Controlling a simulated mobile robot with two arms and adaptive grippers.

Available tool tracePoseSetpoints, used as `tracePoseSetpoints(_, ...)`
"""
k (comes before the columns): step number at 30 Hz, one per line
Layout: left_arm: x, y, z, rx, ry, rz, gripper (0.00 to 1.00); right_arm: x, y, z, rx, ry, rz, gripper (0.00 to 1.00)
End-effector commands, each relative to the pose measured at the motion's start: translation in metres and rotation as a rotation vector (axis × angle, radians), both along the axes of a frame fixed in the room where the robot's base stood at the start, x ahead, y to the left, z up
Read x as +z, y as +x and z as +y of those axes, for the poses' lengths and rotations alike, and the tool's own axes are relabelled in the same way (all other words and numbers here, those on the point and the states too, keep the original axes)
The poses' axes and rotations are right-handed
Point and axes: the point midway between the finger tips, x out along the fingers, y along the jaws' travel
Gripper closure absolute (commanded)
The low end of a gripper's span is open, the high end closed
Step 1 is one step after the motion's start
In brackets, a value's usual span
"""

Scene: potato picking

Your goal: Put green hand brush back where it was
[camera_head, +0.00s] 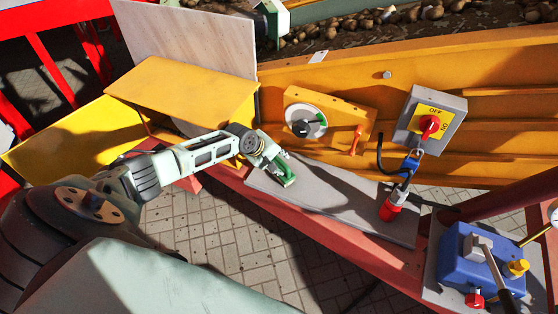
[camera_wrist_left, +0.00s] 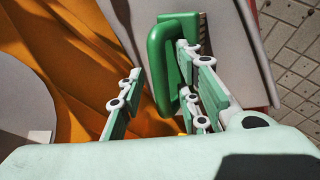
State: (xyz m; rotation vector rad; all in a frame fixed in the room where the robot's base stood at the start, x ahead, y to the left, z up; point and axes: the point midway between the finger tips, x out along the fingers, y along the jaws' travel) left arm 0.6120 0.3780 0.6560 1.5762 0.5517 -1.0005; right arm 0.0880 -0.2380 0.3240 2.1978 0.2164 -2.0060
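The green hand brush (camera_head: 284,172) lies on a grey board (camera_head: 345,205) on top of the red beam, just beyond my left gripper's fingers. In the left wrist view, the brush (camera_wrist_left: 158,70) shows its looped green handle and a strip of dark bristles at its far right edge. My left gripper (camera_head: 272,160) is open. In the left wrist view, the handle lies between the spread fingers of the gripper (camera_wrist_left: 155,90), close to the right finger and with a gap to the left one. Whether the right finger touches it I cannot tell. My right gripper is not in view.
A yellow box (camera_head: 190,88) and a disc dial (camera_head: 305,121) stand behind the board. A grey OFF/ON switch box (camera_head: 412,112), a red plug (camera_head: 393,207) with cable and a blue lever box (camera_head: 468,258) are to the right. Paving (camera_head: 225,235) lies below.

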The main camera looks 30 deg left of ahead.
Motion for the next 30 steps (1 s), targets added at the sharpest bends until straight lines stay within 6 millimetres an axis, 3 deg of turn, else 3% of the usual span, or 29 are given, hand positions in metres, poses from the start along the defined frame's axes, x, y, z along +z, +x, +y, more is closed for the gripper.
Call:
tracePoseSetpoints(15,0.055,-0.036,0.011,-0.001,0.001,0.001,0.69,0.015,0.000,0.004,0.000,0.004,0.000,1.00)
tracePoseSetpoints(30,0.059,-0.038,0.012,0.000,0.000,0.000,0.69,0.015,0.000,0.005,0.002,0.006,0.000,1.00)
